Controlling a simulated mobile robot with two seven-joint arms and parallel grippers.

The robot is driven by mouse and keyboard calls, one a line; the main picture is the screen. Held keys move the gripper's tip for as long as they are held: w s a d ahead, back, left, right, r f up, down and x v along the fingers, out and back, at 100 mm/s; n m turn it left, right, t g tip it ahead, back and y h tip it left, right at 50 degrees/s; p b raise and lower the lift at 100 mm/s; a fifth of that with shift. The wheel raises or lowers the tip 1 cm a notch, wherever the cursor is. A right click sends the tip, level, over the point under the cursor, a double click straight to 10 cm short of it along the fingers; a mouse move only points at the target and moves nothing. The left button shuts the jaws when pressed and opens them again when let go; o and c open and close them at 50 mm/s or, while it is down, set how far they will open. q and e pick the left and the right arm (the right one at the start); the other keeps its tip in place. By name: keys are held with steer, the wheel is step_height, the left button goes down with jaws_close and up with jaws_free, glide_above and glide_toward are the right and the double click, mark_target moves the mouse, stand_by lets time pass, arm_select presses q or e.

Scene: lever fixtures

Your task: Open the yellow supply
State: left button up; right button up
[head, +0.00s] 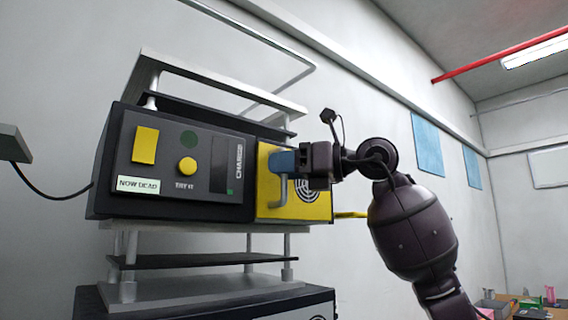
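The supply is a dark box (215,198) with a yellow panel (315,208) at its right end. A grey lever handle (281,192) on the yellow panel hangs down in a hook shape. My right gripper (292,162) comes in from the right and is at the top of this handle. A blue piece lies between the gripper body and the handle, and I cannot tell whether it is a fingertip or part of the lever. The gripper covers the panel's upper middle. Whether its fingers are closed on the handle is hidden. My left gripper is not in view.
The box front has a yellow plate (145,145), a round yellow button (187,166) and a "NOW DEAD" label (138,185). It stands on a grey rack shelf (190,227) above another dark unit (85,303). Blue wall panels (427,146) are at the right. A cluttered table is at lower right.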

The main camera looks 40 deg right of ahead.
jaws_close()
stand_by(0.3)
steer(key=shift+s, duration=0.1)
steer(key=s+d+b, duration=0.1)
steer(key=s+b, duration=0.2)
steer(key=s, duration=1.2)
steer(key=shift+b, duration=0.4)
